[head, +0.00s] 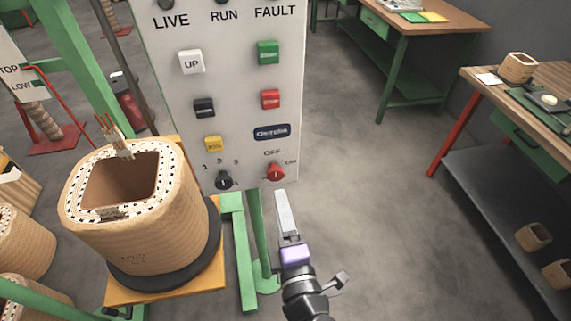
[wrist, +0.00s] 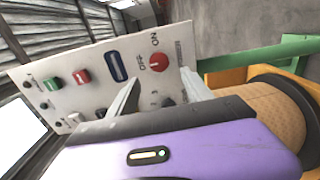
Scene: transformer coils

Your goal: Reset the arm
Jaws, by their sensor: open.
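My gripper (head: 283,215) is in the head view, low and centre, just below the control panel (head: 225,120). It also shows in the wrist view (wrist: 160,90), where its two pale fingers stand apart with nothing between them. The red OFF/ON knob (head: 275,172) is on the panel's lower right, a little above the fingertips. It also shows in the wrist view (wrist: 159,62), beyond the fingers and not visibly touched. A black three-position knob (head: 224,180) is to its left. My purple gripper body hides part of the wrist view.
A large wrapped coil (head: 140,230) stands on an orange-framed stand at left, close to the panel. A green post (head: 257,230) is under the panel. Workbenches (head: 430,18) are at the back and right (head: 480,85). The grey floor (head: 400,220) right of my gripper is clear.

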